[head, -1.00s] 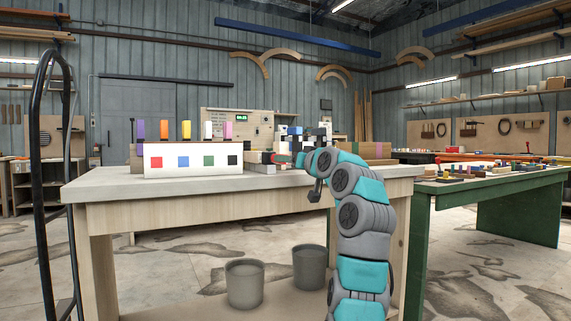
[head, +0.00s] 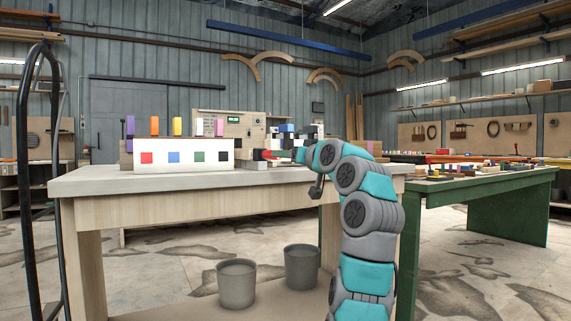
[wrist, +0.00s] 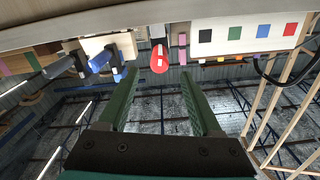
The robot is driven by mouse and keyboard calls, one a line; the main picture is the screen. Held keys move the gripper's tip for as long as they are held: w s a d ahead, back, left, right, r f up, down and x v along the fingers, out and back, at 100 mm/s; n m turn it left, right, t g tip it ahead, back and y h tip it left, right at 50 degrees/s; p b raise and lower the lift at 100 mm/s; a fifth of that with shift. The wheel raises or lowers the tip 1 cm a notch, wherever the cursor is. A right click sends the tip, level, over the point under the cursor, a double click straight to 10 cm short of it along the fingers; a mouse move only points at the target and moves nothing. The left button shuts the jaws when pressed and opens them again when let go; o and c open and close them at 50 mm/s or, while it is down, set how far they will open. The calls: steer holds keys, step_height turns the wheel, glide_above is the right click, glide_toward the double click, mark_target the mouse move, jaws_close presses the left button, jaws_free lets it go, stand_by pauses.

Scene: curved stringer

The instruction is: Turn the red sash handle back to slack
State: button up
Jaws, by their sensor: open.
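A red handle (wrist: 159,60) with white marks shows in the wrist view, just beyond and between the tips of my gripper. I take it to be the sash handle. My gripper (wrist: 158,74) has two green fingers spread wide apart with nothing between them. In the head view a red part (head: 269,155) shows at the bench top, just left of the end of my arm. My fingers are hard to make out there. Whether the handle stands at slack or tight I cannot tell.
A white panel (head: 183,168) with coloured squares stands on the bench (head: 110,183), with coloured pegs behind it. Blue and grey cylindrical parts (wrist: 103,62) lie left of the handle in the wrist view. A green table (head: 490,180) stands right. Two grey buckets (head: 236,285) sit below the bench.

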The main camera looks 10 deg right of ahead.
steer(key=b+v, duration=0.2)
steer(key=v, duration=0.3)
steer(key=shift+w+d, duration=0.1)
stand_by(0.5)
